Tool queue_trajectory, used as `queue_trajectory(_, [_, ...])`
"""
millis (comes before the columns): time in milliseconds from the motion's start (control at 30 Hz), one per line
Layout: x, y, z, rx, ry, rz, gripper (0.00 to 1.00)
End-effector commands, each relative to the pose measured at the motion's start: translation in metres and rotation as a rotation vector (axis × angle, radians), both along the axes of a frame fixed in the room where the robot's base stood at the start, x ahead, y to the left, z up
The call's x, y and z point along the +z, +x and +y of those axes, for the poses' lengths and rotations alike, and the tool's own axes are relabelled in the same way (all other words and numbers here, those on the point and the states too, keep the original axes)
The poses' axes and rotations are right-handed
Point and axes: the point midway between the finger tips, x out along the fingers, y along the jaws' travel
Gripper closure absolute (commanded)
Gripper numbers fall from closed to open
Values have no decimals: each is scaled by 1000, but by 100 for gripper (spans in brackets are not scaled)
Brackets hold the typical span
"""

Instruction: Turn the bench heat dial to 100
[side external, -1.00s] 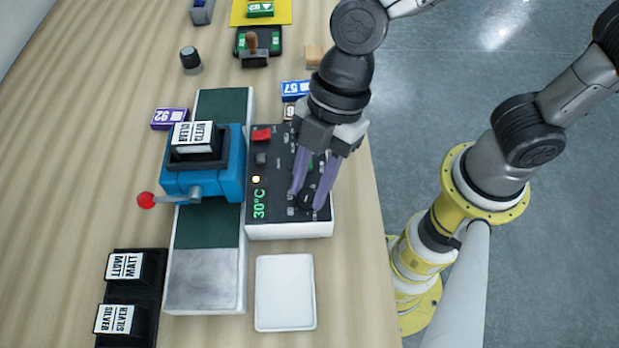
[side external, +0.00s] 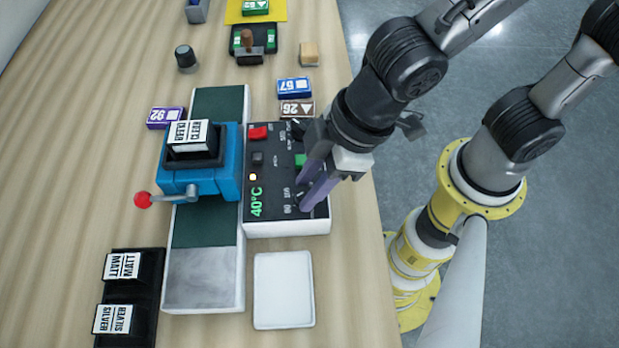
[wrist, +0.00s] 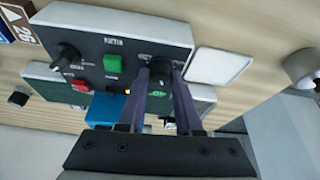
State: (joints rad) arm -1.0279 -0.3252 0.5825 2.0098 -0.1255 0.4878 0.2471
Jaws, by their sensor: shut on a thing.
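The control panel (side external: 262,222) is a dark box with a white base, and its green display (side external: 256,201) reads 40°C. The black heat dial (wrist: 158,72) sits near one end of the panel in the wrist view. My gripper (side external: 304,196) is over that end, its purple fingers closed around the dial; the fingers (wrist: 164,80) stand on both sides of it in the wrist view. In the side view the fingers mostly hide the dial. Printed marks beside it include 80 and 100.
A red switch (side external: 257,132), a green button (side external: 300,160) and a second black knob (wrist: 65,56) are on the same panel. The blue press (side external: 226,165) with a red-tipped lever (side external: 143,200) stands left of it. A white tray (side external: 283,290) lies in front.

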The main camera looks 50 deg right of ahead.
Motion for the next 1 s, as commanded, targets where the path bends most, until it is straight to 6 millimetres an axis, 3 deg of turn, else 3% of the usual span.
queue_trajectory(400, [1, -1, 1, -153, 1, 2, 100])
queue_trajectory(933, [1, -1, 1, -174, 1, 2, 100])
queue_trajectory(967, [0, -1, 1, -174, 1, 2, 63])
queue_trajectory(1000, [0, -1, 1, -174, 1, 2, 56])
